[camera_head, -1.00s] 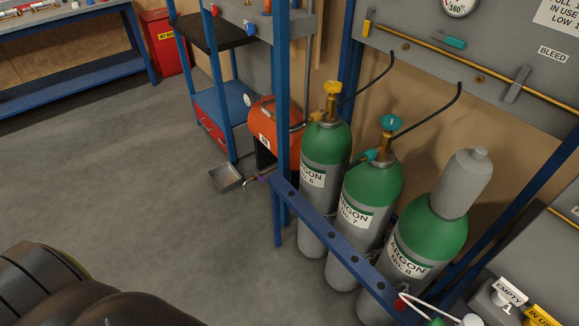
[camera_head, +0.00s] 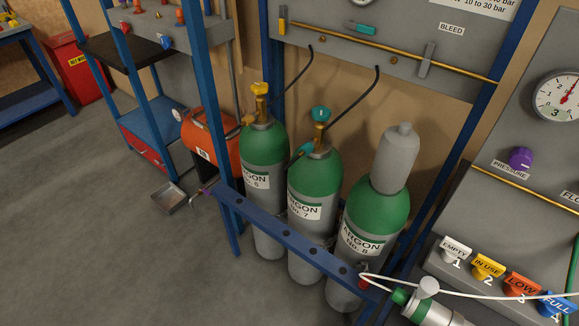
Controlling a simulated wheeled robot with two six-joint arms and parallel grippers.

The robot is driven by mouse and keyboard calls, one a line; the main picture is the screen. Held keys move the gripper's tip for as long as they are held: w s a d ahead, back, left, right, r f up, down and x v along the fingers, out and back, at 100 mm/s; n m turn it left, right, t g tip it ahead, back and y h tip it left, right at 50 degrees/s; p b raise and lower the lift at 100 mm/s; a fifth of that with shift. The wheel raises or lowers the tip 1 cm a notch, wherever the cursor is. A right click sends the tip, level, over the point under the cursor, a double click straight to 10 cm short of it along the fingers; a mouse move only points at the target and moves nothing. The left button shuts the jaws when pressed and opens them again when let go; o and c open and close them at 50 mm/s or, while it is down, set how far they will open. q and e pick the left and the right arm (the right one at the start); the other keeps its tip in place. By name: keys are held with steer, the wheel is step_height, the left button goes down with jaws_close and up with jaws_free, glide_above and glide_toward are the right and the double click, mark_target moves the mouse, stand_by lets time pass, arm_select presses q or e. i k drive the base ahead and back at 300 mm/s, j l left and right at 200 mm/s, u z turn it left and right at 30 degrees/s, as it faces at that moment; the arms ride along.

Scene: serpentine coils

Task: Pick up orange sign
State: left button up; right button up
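The orange sign (camera_head: 522,285) is a small tag reading "LOW" at the lower right. It hangs in a row of tags on a grey ledge, above the number 3. A yellow "IN USE" tag (camera_head: 487,266) is on its left and a blue "FULL" tag (camera_head: 557,304) on its right. A white "EMPTY" tag (camera_head: 455,247) is at the row's left end. A white cord crosses in front of the row, close to the orange sign's lower part. Neither of my grippers is in view.
Several green and grey argon cylinders, including No. 7 (camera_head: 315,215), stand behind a blue rail (camera_head: 290,240). A metal tray (camera_head: 169,198) sits on the floor. The grey floor at left is clear.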

mark_target(517, 284)
steer(key=z, duration=2.25)
